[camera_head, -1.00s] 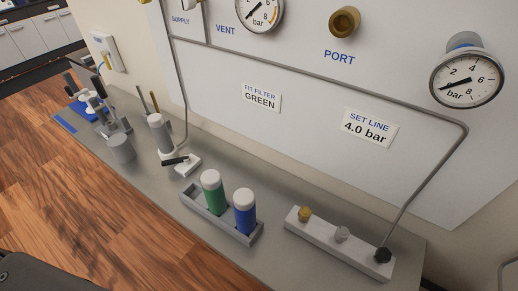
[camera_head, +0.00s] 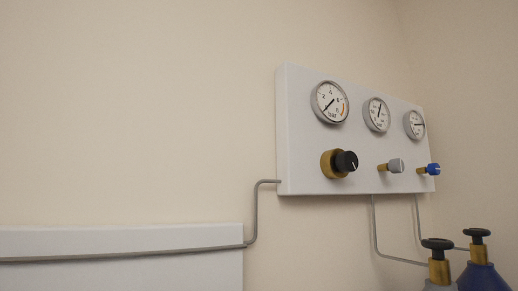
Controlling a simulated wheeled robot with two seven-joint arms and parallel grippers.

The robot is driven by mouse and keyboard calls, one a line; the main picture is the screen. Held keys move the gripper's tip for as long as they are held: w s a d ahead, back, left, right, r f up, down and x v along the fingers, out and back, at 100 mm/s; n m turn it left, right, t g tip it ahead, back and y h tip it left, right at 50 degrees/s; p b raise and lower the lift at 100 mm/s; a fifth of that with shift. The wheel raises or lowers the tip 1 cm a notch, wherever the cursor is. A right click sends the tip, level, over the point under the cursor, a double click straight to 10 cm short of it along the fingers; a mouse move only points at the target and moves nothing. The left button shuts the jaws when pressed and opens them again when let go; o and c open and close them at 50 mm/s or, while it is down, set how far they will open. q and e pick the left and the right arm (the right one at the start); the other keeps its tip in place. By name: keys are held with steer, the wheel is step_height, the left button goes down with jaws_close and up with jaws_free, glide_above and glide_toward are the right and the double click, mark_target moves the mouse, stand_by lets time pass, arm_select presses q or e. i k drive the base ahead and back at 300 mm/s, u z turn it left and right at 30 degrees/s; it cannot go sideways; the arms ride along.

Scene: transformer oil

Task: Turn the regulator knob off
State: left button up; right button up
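A black knob (camera_head: 346,162) with a white mark sits on a brass body on a white wall panel (camera_head: 300,110), right of the middle. It looks like the regulator knob, but no readable label shows. A round gauge (camera_head: 330,102) is above it. To its right are a grey knob (camera_head: 396,166) and a blue knob (camera_head: 433,169), each on a brass stem, with a gauge (camera_head: 376,114) and another gauge (camera_head: 414,125) above them. The gauge readings are too small to tell. Neither of my grippers is in view.
Two cylinder tops with black handwheels stand at the lower right, one grey (camera_head: 438,262) and one dark blue (camera_head: 479,262). Thin grey pipes (camera_head: 375,225) run below the panel. A white board (camera_head: 120,270) is at the lower left. The wall at left is bare.

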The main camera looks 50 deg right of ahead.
mark_target(347, 161)
steer(key=z, duration=0.05)
steer(key=k, duration=0.5)
steer(key=z, duration=1.55)
steer(key=i, duration=0.4)
steer(key=z, duration=0.05)
